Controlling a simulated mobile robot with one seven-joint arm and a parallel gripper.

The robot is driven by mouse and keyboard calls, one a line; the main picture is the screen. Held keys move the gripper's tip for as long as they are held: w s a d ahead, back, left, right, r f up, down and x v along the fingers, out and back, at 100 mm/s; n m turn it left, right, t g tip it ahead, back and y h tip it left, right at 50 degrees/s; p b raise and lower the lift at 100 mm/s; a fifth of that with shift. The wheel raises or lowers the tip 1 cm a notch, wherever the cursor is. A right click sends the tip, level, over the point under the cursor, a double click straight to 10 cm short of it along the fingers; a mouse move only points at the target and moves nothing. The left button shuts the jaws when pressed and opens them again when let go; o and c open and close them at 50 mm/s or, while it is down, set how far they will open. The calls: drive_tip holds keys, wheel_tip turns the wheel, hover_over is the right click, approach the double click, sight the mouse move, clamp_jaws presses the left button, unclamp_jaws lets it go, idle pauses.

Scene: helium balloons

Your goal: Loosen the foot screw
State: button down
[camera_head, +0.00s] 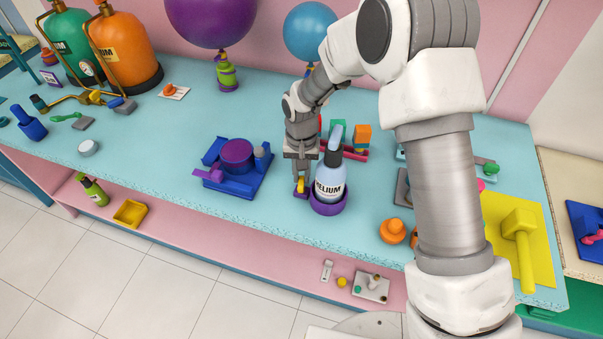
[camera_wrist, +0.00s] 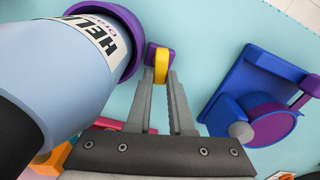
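The foot screw (camera_wrist: 161,64) has a yellow head and sits on a small purple block beside the round purple foot (camera_head: 328,207) of a light blue helium bottle (camera_head: 329,183). In the head view the screw (camera_head: 301,186) shows just below my fingers. The bottle stands upright in the foot; in the wrist view it (camera_wrist: 62,70) fills the upper left. My gripper (camera_head: 300,177) points down at the screw. In the wrist view my gripper (camera_wrist: 161,76) has one fingertip on each side of the yellow head, which fills the gap between them.
A blue stand with a purple drum (camera_head: 237,155) is left of my gripper. Red, green and orange parts (camera_head: 362,137) stand close behind the bottle. An orange knob (camera_head: 393,231) lies to its right.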

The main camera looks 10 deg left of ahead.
drive_tip(key=shift+n, duration=0.3)
drive_tip(key=n+b, duration=0.1)
drive_tip(key=n, duration=0.2)
drive_tip(key=shift+a+b, duration=0.15)
drive_tip(key=shift+b, duration=0.25)
drive_tip(key=shift+s+a+n+b, duration=0.15)
drive_tip(key=shift+n+b, duration=0.2)
drive_tip(key=shift+n, duration=1.65)
drive_tip(key=c, duration=1.1)
unclamp_jaws()
